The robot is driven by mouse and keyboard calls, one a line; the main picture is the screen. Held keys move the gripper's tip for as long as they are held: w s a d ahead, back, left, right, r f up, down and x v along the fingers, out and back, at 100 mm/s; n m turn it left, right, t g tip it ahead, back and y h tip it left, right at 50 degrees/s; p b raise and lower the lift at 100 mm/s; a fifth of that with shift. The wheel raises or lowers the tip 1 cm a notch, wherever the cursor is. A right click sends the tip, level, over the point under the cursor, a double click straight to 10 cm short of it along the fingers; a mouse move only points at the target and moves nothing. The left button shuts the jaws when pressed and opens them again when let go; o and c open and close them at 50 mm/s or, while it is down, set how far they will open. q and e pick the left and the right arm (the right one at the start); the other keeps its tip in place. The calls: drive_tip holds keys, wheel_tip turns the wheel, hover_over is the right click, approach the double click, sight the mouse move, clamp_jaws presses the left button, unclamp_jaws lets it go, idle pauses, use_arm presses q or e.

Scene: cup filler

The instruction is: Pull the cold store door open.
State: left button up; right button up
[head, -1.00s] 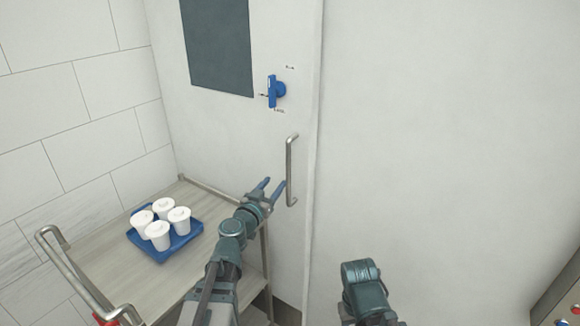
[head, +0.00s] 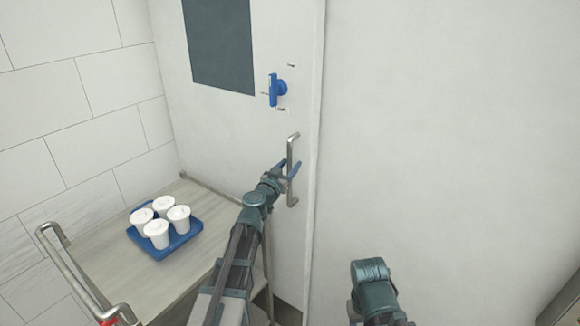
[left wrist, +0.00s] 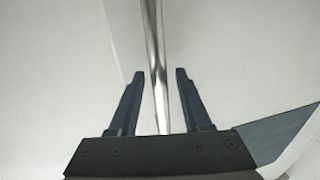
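The cold store door (head: 222,125) is a pale panel with a dark window, and it looks shut. Its upright metal handle (head: 293,150) is near the door's right edge. A blue turn latch (head: 275,90) sits above the handle. My left gripper (head: 288,169) is at the handle's middle. In the left wrist view the handle bar (left wrist: 155,60) runs between the two open fingers (left wrist: 157,98), with a gap on each side. My right arm shows at the bottom of the head view, but its fingers are not visible.
A cart (head: 100,260) with a metal rail stands at the left, in front of the door's lower part. A blue tray (head: 190,240) with several white lidded cups (head: 156,234) is on it. Plain wall (head: 450,130) fills the right.

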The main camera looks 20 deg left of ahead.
use_arm(q)
clamp_jaws()
idle(1.2)
